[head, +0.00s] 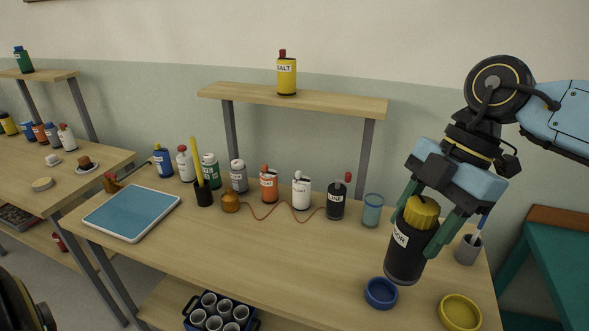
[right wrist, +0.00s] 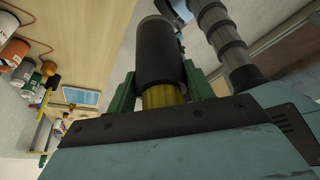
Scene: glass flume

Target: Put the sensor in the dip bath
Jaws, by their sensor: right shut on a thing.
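My right gripper (head: 422,212) is shut on the yellow cap of a dark bottle (head: 404,255), whose partly hidden label ends in "OR". The bottle tilts slightly, with its base close behind a blue dish (head: 381,293); I cannot tell whether it touches the table. In the right wrist view the dark bottle (right wrist: 160,52) sits between the green fingers. An amber rounded thing (head: 230,202) with a red wire lies at mid-table, perhaps the sensor. A translucent blue cup (head: 372,210) stands left of the gripper, perhaps the dip bath. No label confirms either. My left gripper is not visible.
Labelled bottles, including an orange one (head: 269,184) and a white one (head: 301,190), line the table's back. A yellow dish (head: 460,312) and a grey holder (head: 468,249) stand at the right. A blue-topped tray (head: 132,213) lies left. The table's front middle is clear.

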